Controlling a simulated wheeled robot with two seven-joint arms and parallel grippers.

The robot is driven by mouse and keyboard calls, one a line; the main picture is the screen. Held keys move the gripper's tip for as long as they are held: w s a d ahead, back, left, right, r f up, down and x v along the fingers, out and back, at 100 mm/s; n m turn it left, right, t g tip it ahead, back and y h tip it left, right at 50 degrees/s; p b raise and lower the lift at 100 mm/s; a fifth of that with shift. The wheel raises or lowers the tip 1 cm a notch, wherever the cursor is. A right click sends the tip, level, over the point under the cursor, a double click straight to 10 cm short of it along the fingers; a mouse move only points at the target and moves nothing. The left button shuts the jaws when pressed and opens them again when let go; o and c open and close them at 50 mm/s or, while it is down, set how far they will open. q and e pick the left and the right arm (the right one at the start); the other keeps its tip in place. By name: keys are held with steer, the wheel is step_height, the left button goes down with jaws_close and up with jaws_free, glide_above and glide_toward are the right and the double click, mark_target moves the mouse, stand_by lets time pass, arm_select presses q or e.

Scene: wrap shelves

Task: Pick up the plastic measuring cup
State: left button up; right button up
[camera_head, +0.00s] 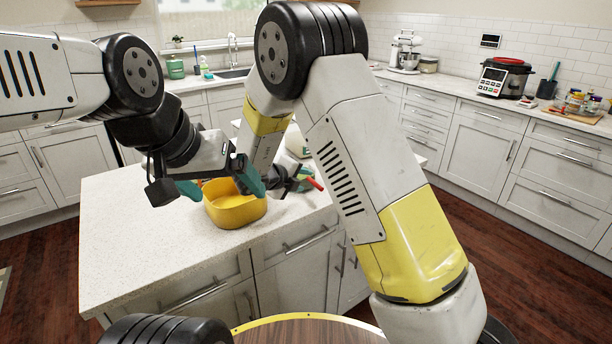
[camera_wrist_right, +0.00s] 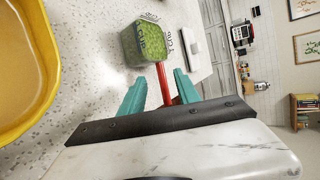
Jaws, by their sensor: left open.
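The measuring cup (camera_wrist_right: 146,44) appears in the right wrist view with a greenish, see-through-looking body, black printed marks and a red handle (camera_wrist_right: 164,84). My right gripper (camera_wrist_right: 160,77) is open, one teal finger on each side of the handle with gaps showing. In the head view my right gripper (camera_head: 305,178) is at the island's right part, with a bit of red beside it; the cup's body is mostly hidden there.
The yellow container (camera_head: 238,212) stands on the white island (camera_head: 130,245), just left of my right gripper; its rim also fills the left of the right wrist view (camera_wrist_right: 42,108). The island's left part is clear. My right arm hides part of the island.

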mark_target(310, 180)
steer(key=x, duration=0.3)
steer(key=shift+w+d+f, duration=0.15)
steer(key=shift+w+d, duration=0.05)
steer(key=shift+d, duration=0.15)
jaws_close()
stand_by(1.0)
